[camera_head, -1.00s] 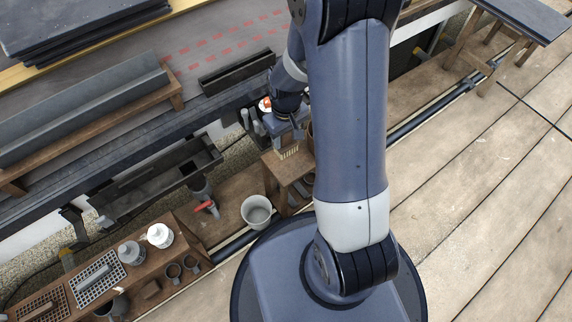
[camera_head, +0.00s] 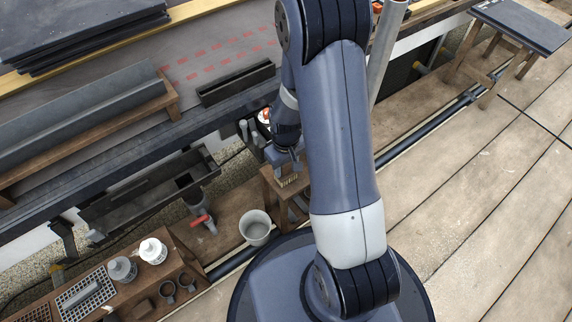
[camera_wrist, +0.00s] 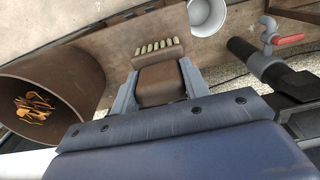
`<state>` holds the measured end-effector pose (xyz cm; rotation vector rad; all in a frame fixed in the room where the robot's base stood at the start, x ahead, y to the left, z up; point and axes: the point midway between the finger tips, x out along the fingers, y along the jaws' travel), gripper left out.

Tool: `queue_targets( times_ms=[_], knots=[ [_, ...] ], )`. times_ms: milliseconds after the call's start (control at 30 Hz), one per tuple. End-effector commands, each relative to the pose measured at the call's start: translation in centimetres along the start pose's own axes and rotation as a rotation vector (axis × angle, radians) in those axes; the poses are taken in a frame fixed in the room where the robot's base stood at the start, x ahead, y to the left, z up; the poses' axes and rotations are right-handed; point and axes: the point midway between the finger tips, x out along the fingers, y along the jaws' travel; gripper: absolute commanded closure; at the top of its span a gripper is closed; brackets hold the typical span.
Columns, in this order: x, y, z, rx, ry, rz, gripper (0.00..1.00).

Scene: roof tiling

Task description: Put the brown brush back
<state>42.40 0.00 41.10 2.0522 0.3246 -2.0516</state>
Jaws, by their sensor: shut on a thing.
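My gripper (camera_head: 286,160) is shut on the brown brush (camera_wrist: 160,82). In the wrist view the brush's brown body sits between the two grey fingers, and its pale bristle tufts (camera_wrist: 158,47) stick out past them. In the head view the bristles (camera_head: 289,181) show below the gripper, in front of the top of a small wooden stand (camera_head: 271,184). I cannot tell whether the brush touches the stand. Part of the stand is hidden by my arm.
A pale bucket (camera_head: 255,228) stands just left of the stand. A pipe with a red valve handle (camera_head: 201,220) is further left. A brown round container (camera_wrist: 60,82) holding orange scraps is close on the left in the wrist view.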

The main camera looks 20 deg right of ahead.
Motion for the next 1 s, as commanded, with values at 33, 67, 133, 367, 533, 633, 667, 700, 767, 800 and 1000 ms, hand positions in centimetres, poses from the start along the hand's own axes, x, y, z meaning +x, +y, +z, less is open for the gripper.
queue_targets(
  times_ms=[33, 67, 133, 367, 533, 633, 667, 700, 767, 800, 1000],
  knots=[
    [0.2, 0.0, 0.0, 0.000, 0.000, 0.000, 0.56],
    [0.1, 0.0, 0.0, 0.000, 0.000, 0.000, 0.53],
    [0.1, 0.0, 0.0, 0.000, 0.000, 0.000, 0.47],
    [0.1, 0.0, 0.0, 0.000, 0.000, 0.000, 0.35],
    [0.0, 0.0, 0.0, 0.000, 0.000, 0.000, 0.35],
    [-0.6, 0.0, 0.0, 0.000, 0.000, 0.000, 0.35],
    [-1.0, 0.0, 0.0, 0.000, 0.001, 0.000, 0.35],
    [-1.7, 0.0, -0.1, 0.000, 0.002, 0.001, 0.35],
    [-2.9, 0.0, -0.1, 0.000, 0.004, 0.001, 0.35],
    [-3.8, 0.0, -0.1, 0.000, 0.003, 0.001, 0.35],
    [-8.3, 0.0, -0.1, 0.000, 0.003, 0.001, 0.35]
  ],
)
